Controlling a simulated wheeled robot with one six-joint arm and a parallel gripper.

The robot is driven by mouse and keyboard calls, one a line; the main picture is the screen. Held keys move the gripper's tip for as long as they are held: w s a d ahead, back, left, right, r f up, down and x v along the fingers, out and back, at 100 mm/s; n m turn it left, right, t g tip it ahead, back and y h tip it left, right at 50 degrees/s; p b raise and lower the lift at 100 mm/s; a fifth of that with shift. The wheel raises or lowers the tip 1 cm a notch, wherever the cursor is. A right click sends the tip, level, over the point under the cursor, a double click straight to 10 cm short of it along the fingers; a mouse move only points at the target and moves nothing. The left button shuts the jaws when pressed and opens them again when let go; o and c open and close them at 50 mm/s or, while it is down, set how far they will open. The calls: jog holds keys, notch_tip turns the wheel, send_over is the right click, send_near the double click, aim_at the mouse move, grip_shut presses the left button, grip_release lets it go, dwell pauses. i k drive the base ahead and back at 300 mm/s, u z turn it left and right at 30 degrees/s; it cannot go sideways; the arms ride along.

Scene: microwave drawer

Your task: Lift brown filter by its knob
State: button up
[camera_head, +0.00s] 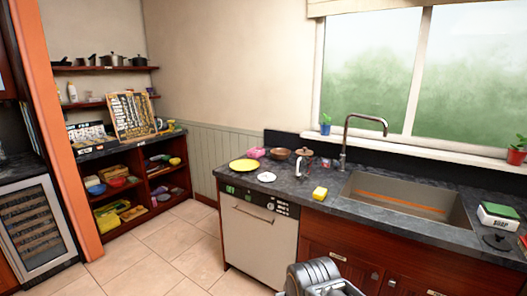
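A small jug-like vessel (304,164) with a brown top (304,152) stands upright on the dark counter, left of the tap. Its top is too small to tell whether it is the brown filter or has a knob. A dark, flat round piece (497,241) with a small raised middle lies at the counter's right end; I cannot tell whether it is brown. My gripper end (325,279) shows as grey rounded parts at the bottom edge, in front of the cabinets and apart from both pieces. Its fingers cannot be made out clearly.
Near the vessel are a brown bowl (279,154), yellow plate (244,165), pink item (254,153) and yellow sponge (320,193). The sink (365,187) and tall tap (345,130) lie to the right. A green-and-white scale-like box (498,216) sits beside the dark piece.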

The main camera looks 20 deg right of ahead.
aim_at(304, 152)
jog(key=u, duration=0.65)
jog(key=i, duration=2.45)
jog(key=z, duration=1.25)
jog(key=i, duration=0.85)
jog(key=z, duration=0.9)
